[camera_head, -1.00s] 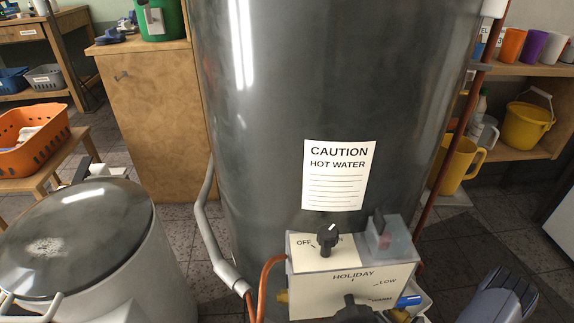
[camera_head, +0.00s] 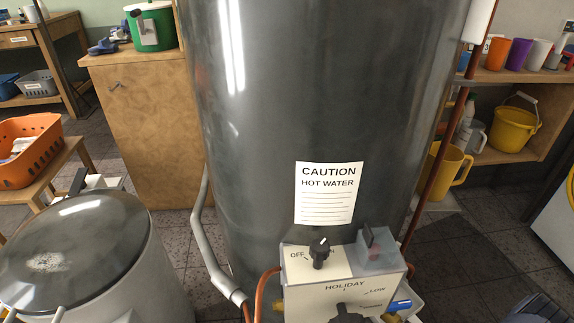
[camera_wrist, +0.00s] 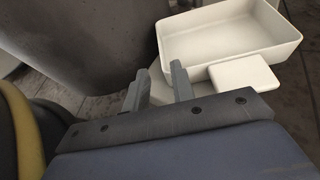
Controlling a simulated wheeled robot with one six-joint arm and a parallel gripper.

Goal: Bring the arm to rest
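My gripper (camera_wrist: 157,82) shows in the wrist view with its two grey fingers apart and nothing visible between them. It is open and empty. In front of and beyond the fingers are a white tray (camera_wrist: 225,40) and a small white block-like surface (camera_wrist: 243,75). I cannot tell whether the fingers touch anything there. In the head view, only a dark ribbed part of my arm shows at the bottom right edge; the fingers cannot be made out there.
A tall grey hot water tank (camera_head: 320,100) fills the middle, with a control box (camera_head: 345,285) in front. A lidded tub (camera_head: 75,250) stands left, near an orange basket (camera_head: 30,150). Shelves at right hold a yellow bucket (camera_head: 515,128); a yellow jug (camera_head: 448,167) stands nearby.

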